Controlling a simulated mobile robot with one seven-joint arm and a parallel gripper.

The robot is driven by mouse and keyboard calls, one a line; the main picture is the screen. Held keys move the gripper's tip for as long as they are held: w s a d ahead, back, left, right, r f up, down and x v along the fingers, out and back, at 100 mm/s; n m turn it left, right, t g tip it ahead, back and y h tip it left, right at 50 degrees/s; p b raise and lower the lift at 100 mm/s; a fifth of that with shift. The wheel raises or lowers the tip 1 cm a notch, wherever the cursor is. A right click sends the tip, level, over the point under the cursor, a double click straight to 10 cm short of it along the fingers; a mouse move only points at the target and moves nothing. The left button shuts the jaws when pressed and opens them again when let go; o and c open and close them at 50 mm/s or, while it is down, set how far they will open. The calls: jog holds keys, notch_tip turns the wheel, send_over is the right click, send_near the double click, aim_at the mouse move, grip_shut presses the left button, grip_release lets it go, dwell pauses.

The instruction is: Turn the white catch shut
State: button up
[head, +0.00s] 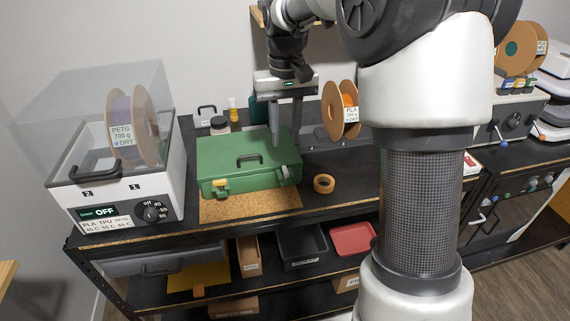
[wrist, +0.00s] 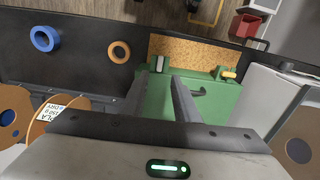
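A green case (head: 235,160) with a dark handle lies on a cork mat on the bench, and its lid looks down. The white catch (wrist: 159,64) is on the case's front edge and points across that edge in the wrist view. In the head view it is small, near the right front corner (head: 286,172). A yellow catch (wrist: 229,74) on the same edge lies along it; it shows at front left in the head view (head: 221,184). My gripper (head: 285,143) hangs over the right part of the case. Its fingers (wrist: 158,90) are apart with nothing between them, short of the white catch.
A tape ring (head: 324,184) lies right of the case. A filament spool (head: 341,112) stands behind it. A dryer box (head: 115,150) with a clear lid stands at left. A jar (head: 219,125) and a yellow-capped bottle (head: 233,109) are behind the case. The cork mat (head: 250,207) is bare in front.

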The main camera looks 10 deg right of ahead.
aim_at(286, 169)
notch_tip(286, 169, down, 9)
jog(key=shift+f+b, duration=0.15)
jog(key=shift+b, duration=0.25)
grip_shut()
